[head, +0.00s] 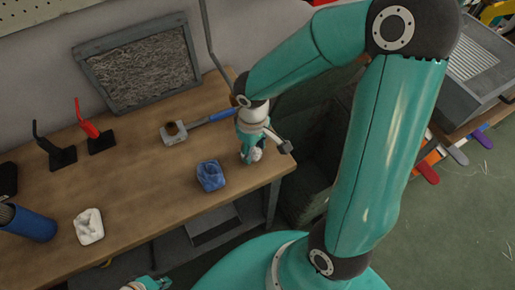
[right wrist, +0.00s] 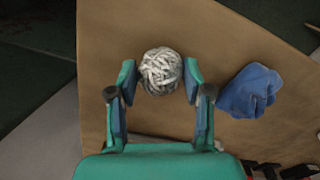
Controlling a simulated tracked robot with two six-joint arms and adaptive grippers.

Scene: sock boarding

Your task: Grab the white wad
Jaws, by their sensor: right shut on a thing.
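A white crumpled wad (head: 88,227) lies on the bench at the left of the head view, near the front edge. A blue crumpled wad (head: 210,175) lies near the right end; it also shows in the right wrist view (right wrist: 249,91). My right gripper (head: 253,156) is down at the bench's right end, shut on a mottled grey-and-white wad (right wrist: 160,71). In the head view this wad is mostly hidden by the fingers. My left gripper (head: 148,284) is at the bottom edge, in front of the bench and partly cut off; its jaws are unclear.
A blue-handled tool (head: 175,132) lies behind the blue wad. Black and red stands (head: 95,138) and a blue cup (head: 30,224) are at the left. A framed grey panel (head: 140,68) leans on the wall. The middle of the bench (head: 140,185) is clear.

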